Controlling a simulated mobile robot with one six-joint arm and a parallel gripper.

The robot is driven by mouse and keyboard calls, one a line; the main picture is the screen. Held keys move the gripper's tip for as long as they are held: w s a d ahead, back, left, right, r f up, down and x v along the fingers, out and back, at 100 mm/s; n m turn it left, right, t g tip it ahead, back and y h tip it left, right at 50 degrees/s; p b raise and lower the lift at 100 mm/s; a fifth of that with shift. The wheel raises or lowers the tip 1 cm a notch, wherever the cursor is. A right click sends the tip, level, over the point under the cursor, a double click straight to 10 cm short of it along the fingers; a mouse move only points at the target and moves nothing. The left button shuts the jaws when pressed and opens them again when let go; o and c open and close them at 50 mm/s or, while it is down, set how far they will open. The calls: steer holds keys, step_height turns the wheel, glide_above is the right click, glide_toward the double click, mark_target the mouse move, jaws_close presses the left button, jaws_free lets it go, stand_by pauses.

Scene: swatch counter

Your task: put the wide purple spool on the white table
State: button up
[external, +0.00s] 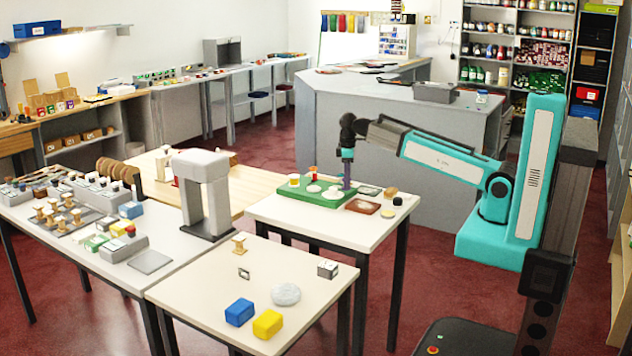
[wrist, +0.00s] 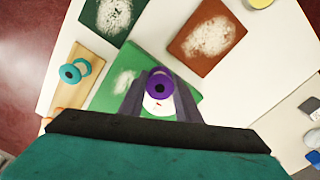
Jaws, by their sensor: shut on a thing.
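The purple spool (wrist: 160,84) is between the fingers of my gripper (wrist: 158,98) in the wrist view, and the gripper is shut on it. In the external view my gripper (external: 347,153) points down with the purple spool (external: 347,176) below it, at the right end of the green board (external: 290,196). I cannot tell whether the spool touches the board. The green board also shows in the wrist view (wrist: 106,98), under the spool. It lies on a white table (external: 340,232). Another white-topped table (external: 200,295) stands in front.
A rust-brown card (wrist: 207,38) and a dark green card (wrist: 90,20) lie near the board. A teal spool (wrist: 75,70) stands to the left in the wrist view. The front table holds a blue block (external: 239,312), a yellow block (external: 268,324) and a pale round thing (external: 286,294).

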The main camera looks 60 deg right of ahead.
steer(key=shift+r, duration=0.1)
stand_by(0.3)
steer(key=shift+r, duration=0.6)
steer(key=r, duration=0.4)
steer(key=shift+w+a, duration=0.15)
steer(key=shift+a, duration=0.2)
steer(key=a+n+p, duration=0.1)
steer(key=a+n, duration=1)
steer(key=a, duration=3)
steer(key=s+a+n, duration=0.2)
steer(key=s+a, duration=0.1)
steer(key=a, duration=0.4)
steer(key=s+a+n, duration=0.1)
steer(key=s+a, duration=0.2)
steer(key=a, duration=0.4)
steer(key=f, duration=0.5)
steer(key=shift+s+a+f+p, duration=0.15)
steer(key=shift+s+p, duration=0.1)
steer(key=shift+p, duration=0.15)
